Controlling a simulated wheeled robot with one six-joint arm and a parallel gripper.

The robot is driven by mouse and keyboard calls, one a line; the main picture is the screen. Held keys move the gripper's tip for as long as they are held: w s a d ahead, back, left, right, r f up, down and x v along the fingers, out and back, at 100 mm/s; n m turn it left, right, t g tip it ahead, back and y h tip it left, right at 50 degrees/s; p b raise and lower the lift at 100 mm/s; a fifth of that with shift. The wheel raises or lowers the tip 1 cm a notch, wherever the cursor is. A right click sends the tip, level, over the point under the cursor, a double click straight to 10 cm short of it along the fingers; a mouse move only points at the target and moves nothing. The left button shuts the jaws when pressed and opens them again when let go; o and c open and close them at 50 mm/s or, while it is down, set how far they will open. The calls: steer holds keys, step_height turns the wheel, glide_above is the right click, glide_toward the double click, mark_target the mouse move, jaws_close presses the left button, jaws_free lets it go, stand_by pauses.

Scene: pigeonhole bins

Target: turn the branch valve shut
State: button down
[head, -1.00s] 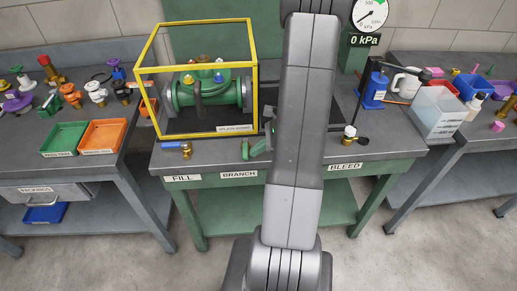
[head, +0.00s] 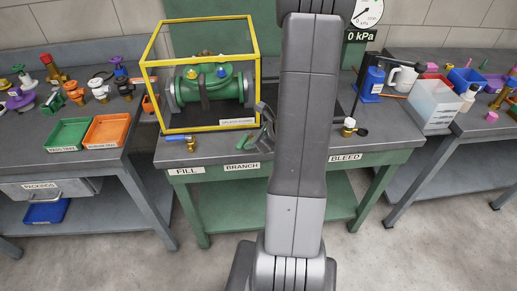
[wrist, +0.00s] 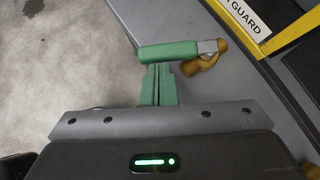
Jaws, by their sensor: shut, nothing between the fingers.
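The branch valve shows in the wrist view as a green lever handle (wrist: 168,52) with a grey metal end on a brass body (wrist: 203,62). The handle sticks out past the bench edge, over the floor in the picture. My gripper (wrist: 159,68) is shut and empty, its green fingers pressed together. Their tips are at the near side of the handle's middle; I cannot tell whether they touch it.
A yellow-framed guard box (head: 208,128) around a green pipe body stands close behind, on the left. The blue-handled fill valve (head: 174,138) is to the left and the bleed fitting (head: 349,126) to the right. The gauge display (head: 360,36) reads 0 kPa.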

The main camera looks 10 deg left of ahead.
mark_target(238, 144)
steer(key=a+m+t+h+b, duration=0.1)
steer(key=m, duration=0.1)
steer(key=a+m+t+h+b, duration=0.1)
steer(key=a+m+t, duration=0.1)
steer(key=a+m+t+b, duration=0.1)
steer(key=m, duration=0.2)
steer(key=shift+s+a+f+t+h, duration=0.15)
steer(key=shift+s+a+t+h, duration=0.1)
steer(key=shift+t+h, duration=0.15)
steer(key=shift+w+a+m, duration=0.15)
steer(key=shift+a+m, duration=0.1)
steer(key=shift+m, duration=0.15)
steer(key=shift+w+a, duration=0.55)
steer(key=shift+a, duration=0.45)
